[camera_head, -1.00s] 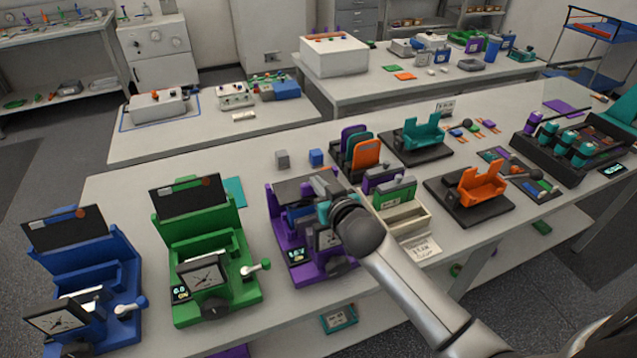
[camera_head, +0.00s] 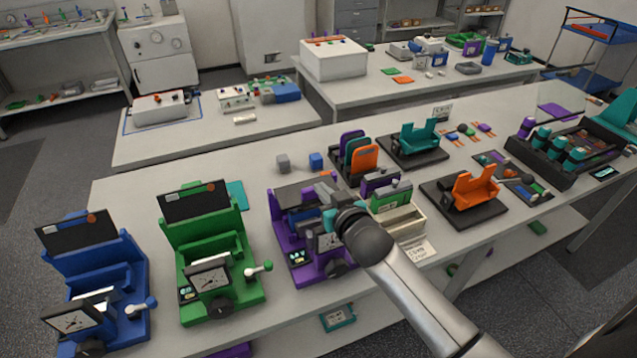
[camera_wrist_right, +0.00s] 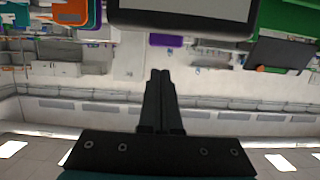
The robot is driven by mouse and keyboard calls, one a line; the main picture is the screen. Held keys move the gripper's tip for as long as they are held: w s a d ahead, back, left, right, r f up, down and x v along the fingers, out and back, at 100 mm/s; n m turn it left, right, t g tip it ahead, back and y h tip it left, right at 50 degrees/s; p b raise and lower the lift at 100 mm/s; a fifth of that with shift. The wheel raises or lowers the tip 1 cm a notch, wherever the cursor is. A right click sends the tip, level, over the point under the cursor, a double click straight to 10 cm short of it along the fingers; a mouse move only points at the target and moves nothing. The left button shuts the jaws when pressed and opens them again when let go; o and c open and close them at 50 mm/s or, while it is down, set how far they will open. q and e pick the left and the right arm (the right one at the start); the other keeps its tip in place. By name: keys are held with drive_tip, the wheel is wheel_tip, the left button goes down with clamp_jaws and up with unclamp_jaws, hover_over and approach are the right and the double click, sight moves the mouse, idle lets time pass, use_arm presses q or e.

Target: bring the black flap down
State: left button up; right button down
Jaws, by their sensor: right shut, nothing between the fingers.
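The purple machine (camera_head: 272,208) stands in the middle of the near bench. Its black flap (camera_head: 297,197) is at its top and looks flatter than the raised flaps on the neighbouring machines; my gripper partly covers it. In the right wrist view, a dark panel (camera_wrist_right: 180,18), probably this flap, spans the top edge, with a small gap in the picture to my fingertips. My right gripper (camera_wrist_right: 160,75) is shut and empty. In the head view it is over the purple machine, its fingers hard to make out behind my wrist. My left gripper is not in view.
A green machine (camera_head: 222,250) and a blue machine (camera_head: 108,265) stand to the left, flaps raised. An orange holder (camera_head: 475,187) on a black base and a cream box (camera_head: 402,220) are to the right. Some bare bench lies behind the machines.

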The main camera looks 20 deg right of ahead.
drive_tip(key=s, duration=0.2)
drive_tip(key=s+f, duration=0.1)
drive_tip(key=s, duration=0.1)
drive_tip(key=s+f+b, duration=0.1)
drive_tip(key=s, duration=0.1)
drive_tip(key=shift+s+a+f, duration=0.1)
drive_tip(key=shift+s, duration=0.1)
idle(0.4)
